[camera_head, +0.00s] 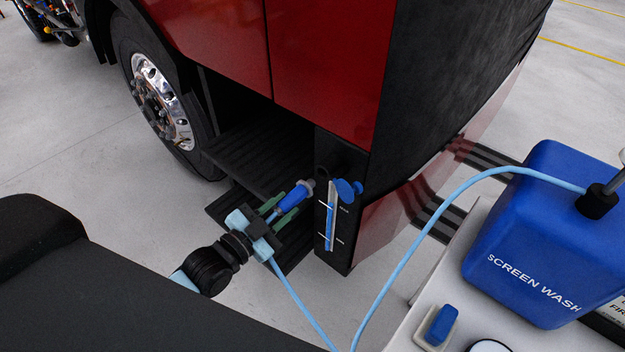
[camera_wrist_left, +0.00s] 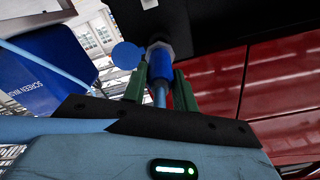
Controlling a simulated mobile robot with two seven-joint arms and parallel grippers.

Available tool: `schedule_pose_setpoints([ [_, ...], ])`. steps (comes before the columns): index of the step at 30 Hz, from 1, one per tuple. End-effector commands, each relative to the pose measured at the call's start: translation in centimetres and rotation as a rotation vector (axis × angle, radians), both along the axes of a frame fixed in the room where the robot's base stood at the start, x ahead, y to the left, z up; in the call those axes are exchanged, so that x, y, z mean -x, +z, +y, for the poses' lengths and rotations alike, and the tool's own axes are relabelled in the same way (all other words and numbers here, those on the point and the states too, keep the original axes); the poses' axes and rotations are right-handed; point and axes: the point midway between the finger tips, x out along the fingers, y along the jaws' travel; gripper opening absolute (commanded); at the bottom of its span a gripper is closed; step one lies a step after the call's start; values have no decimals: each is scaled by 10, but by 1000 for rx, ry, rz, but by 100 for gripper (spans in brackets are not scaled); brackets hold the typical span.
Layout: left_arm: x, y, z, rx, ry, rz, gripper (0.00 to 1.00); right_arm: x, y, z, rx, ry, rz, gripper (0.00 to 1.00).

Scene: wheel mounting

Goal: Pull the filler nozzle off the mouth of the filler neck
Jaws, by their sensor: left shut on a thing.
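The filler nozzle (camera_head: 291,199) is blue, with a light blue hose running from its back end. My left gripper (camera_head: 296,194) has its green fingers on either side of the nozzle and is shut on it. The nozzle points up to the right, its front end at the grey mouth of the filler neck (camera_head: 308,183) by the black panel. In the left wrist view the nozzle (camera_wrist_left: 160,66) lines up with the pale collar of the neck (camera_wrist_left: 158,45); whether its tip is inside cannot be told. A blue cap (camera_head: 347,188) hangs open beside the neck. My right gripper is out of view.
A level gauge (camera_head: 330,216) is on the black panel, right of the nozzle. Black steps (camera_head: 250,150) and the red truck body (camera_head: 325,60) are close by. The hose (camera_head: 400,262) loops to a blue screen wash container (camera_head: 535,225) on a pale cart at the right.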

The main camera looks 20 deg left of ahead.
Motion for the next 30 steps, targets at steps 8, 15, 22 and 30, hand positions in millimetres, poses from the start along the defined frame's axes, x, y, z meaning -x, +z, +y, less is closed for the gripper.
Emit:
schedule_pose_setpoints([
  [8,13,2,5,-1,1,-3,1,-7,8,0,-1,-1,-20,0],
  [15,20,1,7,-1,0,-3,1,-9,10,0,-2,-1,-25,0],
  [22,20,1,7,0,0,-2,1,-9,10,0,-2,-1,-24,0],
  [30,20,1,7,0,0,-2,1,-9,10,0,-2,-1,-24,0],
])
